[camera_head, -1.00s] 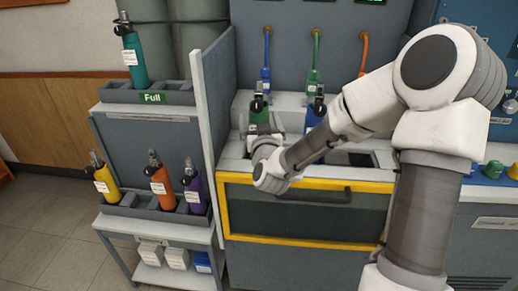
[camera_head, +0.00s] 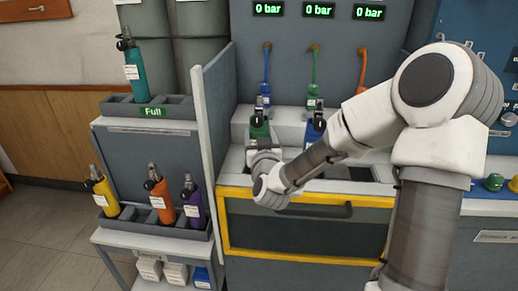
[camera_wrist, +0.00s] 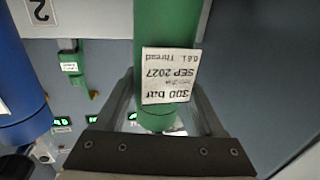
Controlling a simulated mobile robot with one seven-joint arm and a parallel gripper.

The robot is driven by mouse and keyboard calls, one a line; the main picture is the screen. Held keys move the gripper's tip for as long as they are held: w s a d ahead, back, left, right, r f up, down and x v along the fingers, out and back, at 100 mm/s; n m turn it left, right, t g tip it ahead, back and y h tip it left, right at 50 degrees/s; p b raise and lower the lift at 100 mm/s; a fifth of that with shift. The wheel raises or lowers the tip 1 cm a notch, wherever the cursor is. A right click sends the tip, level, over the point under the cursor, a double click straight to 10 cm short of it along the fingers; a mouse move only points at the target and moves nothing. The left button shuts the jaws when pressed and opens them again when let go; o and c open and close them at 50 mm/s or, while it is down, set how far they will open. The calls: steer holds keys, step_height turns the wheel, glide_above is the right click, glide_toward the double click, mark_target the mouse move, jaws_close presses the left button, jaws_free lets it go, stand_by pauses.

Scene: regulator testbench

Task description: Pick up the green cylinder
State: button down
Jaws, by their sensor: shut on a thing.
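The cylinder's lower part is hidden in the head view.
A blue cylinder (camera_head: 315,130) stands close on the right. A tall grey panel (camera_head: 208,140) separates the bench from a rack at left with teal (camera_head: 136,75), yellow, orange and purple cylinders. Blue, green (camera_head: 313,80) and orange hoses hang behind. A yellow-framed drawer (camera_head: 305,225) is below.

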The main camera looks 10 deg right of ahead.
steer(key=shift+r, duration=0.3)
step_height(320, 180, up, 18)
steer(key=p, duration=0.6)
glide_above(259, 95)
steer(key=shift+f, duration=0.1)
